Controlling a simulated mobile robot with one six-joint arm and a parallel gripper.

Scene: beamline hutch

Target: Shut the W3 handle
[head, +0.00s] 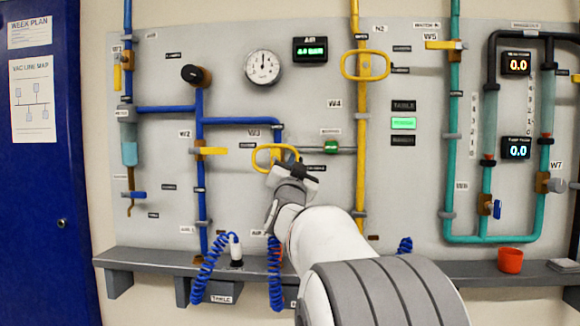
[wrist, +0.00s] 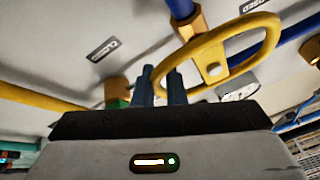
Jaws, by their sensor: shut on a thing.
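The W3 handle (head: 257,157) is a yellow oval loop on the blue pipe, just below the W3 label, in the middle of the grey panel. In the head view its long side lies roughly level. My gripper (head: 291,168) is at the loop's right end, and my wrist hides part of the lower right. In the wrist view the handle (wrist: 212,72) is a large slanted oval on a brass stem. The dark fingers of my gripper (wrist: 163,86) are shut on its near left end. "CLOSED" plates show nearby; their exact relation to the handle is unclear.
A green-fitted stub (head: 331,147) and grey pipe sit right of the handle. The yellow pipe (head: 361,190) runs vertically beyond them. The W2 handle (head: 211,151) is to the left. A grey shelf (head: 150,257) with coiled blue hoses (head: 212,268) runs below.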

